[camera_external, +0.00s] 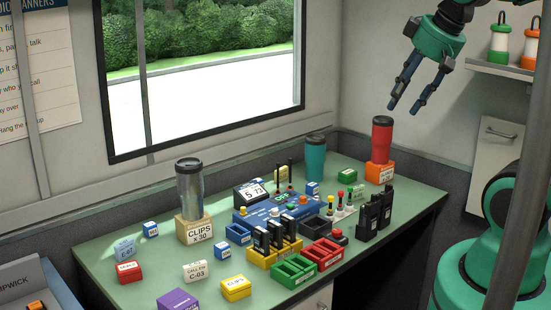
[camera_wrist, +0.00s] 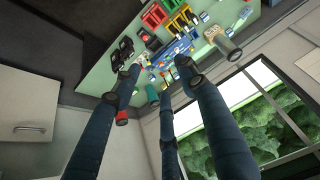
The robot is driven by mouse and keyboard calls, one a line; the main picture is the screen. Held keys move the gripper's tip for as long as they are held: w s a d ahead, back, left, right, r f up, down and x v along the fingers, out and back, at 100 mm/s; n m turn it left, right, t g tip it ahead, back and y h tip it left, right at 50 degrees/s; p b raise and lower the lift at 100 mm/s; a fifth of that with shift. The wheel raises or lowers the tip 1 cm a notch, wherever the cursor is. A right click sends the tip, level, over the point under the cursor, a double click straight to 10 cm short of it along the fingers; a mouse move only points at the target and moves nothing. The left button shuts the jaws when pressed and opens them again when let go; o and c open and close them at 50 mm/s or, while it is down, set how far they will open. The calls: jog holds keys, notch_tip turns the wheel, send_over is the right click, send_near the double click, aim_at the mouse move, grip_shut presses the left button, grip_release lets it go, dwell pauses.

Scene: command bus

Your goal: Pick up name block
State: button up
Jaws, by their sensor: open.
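Several small labelled blocks lie on the green tabletop; I cannot tell which one is the name block. At the left and front are a light blue block (camera_external: 124,247), a red block (camera_external: 129,272), a white block (camera_external: 195,271) with C-03 on it, a yellow block (camera_external: 236,288), a purple block (camera_external: 177,300) and small blue blocks (camera_external: 151,229) (camera_external: 222,252). My gripper (camera_external: 406,104) is high above the right end of the table, fingers apart and empty. In the wrist view, its dark fingers spread with nothing between them, and the table is far off.
The green table (camera_external: 105,237) is crowded at its centre with coloured bins (camera_external: 294,271), black radios and a blue panel. Tall tumblers stand on it: a grey one (camera_external: 190,188) on a CLIPS box (camera_external: 194,231), a teal one (camera_external: 315,158) and a red one (camera_external: 381,140) on an orange block.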

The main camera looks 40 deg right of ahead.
jog(key=m+g+y, duration=0.4)
jog(key=m+g, duration=0.1)
jog(key=m, duration=1.5)
send_over(196, 264)
jog(key=s+d, duration=0.1)
jog(key=d, duration=0.4)
notch_tip(196, 264, down, 34)
jog(key=shift+r+b, duration=0.15)
jog(key=shift+b, duration=0.3)
jog(key=shift+a+b+x, duration=0.2)
jog(key=shift+b+x, duration=0.8)
jog(key=shift+x, duration=3.35)
jog(key=shift+w+r, duration=0.1)
jog(key=shift+r, duration=0.05)
